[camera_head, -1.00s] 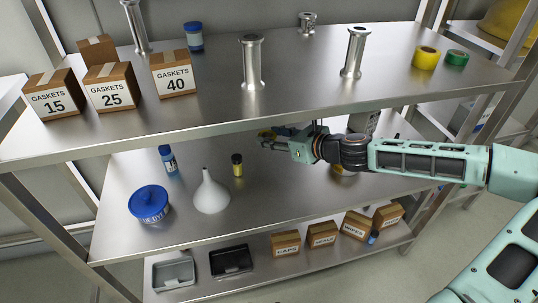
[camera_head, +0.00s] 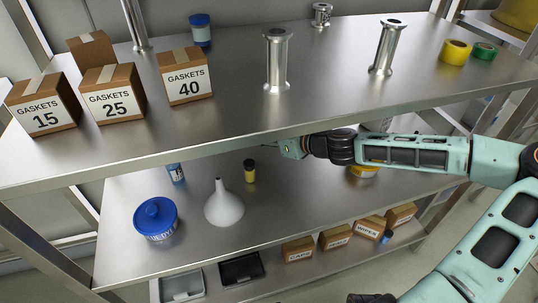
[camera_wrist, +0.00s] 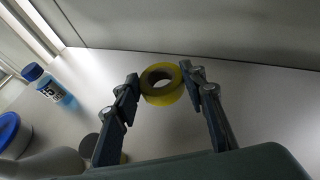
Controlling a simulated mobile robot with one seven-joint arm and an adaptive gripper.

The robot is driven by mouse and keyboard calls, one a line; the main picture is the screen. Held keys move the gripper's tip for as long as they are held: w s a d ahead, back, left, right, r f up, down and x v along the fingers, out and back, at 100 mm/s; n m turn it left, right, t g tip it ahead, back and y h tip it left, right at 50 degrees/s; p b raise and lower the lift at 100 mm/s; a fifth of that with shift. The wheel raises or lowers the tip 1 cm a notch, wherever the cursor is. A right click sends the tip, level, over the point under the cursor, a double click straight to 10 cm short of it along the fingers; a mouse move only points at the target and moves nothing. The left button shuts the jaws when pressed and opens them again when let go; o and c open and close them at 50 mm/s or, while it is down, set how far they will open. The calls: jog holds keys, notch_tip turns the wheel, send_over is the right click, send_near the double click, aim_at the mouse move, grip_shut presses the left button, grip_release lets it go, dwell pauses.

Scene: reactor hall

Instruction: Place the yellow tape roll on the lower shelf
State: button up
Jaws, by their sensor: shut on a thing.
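In the wrist view a yellow tape roll (camera_wrist: 160,84) sits between the fingertips of my gripper (camera_wrist: 160,76), which is shut on it. The roll is above or on the bare grey surface of the shelf under the top one; I cannot tell whether it touches. In the head view my gripper (camera_head: 288,147) is inside the gap below the top shelf (camera_head: 330,85), partly hidden by that shelf's front edge. The held roll is hidden there. The lower shelf (camera_head: 305,195) shows beneath. Another yellow roll (camera_head: 455,52) stands on the top shelf.
On the lower shelf stand a blue-lidded tub (camera_head: 155,220), a white funnel (camera_head: 223,205), a small dark-capped bottle (camera_head: 250,172), a blue bottle (camera_head: 175,172) and a yellow item (camera_head: 363,171) under my arm. Open surface lies right of the funnel.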

aim_at(262, 156)
notch_tip(262, 156, down, 7)
jog(key=b, duration=0.2)
jog(key=shift+b, duration=0.35)
jog(key=shift+r, duration=0.15)
jog(key=o, duration=0.9)
jog(key=shift+o, duration=0.2)
jog(key=p+v, duration=0.4)
jog(key=v, duration=0.7)
jog(key=shift+w+r, duration=0.1)
jog(key=shift+s+d+r, duration=0.1)
jog(key=shift+s+d, duration=0.3)
